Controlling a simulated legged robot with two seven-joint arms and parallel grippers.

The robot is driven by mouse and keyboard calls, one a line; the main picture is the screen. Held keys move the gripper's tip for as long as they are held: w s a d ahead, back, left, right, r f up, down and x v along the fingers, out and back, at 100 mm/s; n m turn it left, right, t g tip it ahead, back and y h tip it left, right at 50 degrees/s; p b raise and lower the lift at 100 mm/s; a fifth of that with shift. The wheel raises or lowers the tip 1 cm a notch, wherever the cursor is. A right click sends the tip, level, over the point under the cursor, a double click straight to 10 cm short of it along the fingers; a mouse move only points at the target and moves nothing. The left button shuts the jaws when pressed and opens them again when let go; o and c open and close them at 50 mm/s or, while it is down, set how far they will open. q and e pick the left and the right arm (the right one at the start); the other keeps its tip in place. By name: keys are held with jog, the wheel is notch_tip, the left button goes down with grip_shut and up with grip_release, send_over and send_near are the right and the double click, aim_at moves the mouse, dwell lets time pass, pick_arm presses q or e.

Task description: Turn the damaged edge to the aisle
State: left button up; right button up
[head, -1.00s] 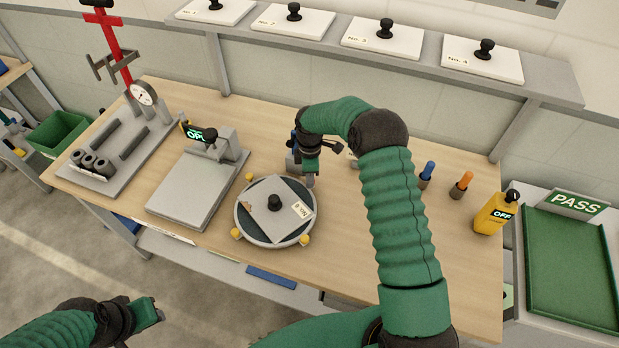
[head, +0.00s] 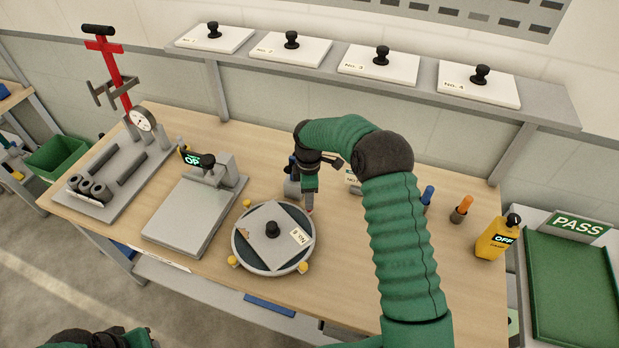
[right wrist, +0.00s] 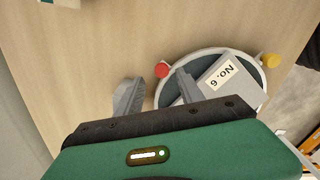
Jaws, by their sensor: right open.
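A grey square plate (head: 262,218) with a black knob and a "No. 6" label lies on a round turntable (head: 240,255) with yellow knobs on its rim. In the right wrist view the plate (right wrist: 215,78) is partly hidden, and a red knob (right wrist: 162,70) shows on the rim. My right gripper (head: 307,203) is at the turntable's far right edge, near the red knob. My left gripper (head: 142,338) is cut off at the bottom edge.
A flat grey stand (head: 185,220) with an "OP..." display is left of the turntable. A shelf (head: 430,90) behind holds several numbered white plates. The table front is clear.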

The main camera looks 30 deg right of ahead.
notch_tip(320, 180, up, 13)
jog(key=b, duration=0.1)
jog(key=shift+d, duration=0.3)
jog(key=shift+w+f, duration=0.1)
jog(key=shift+c, duration=0.5)
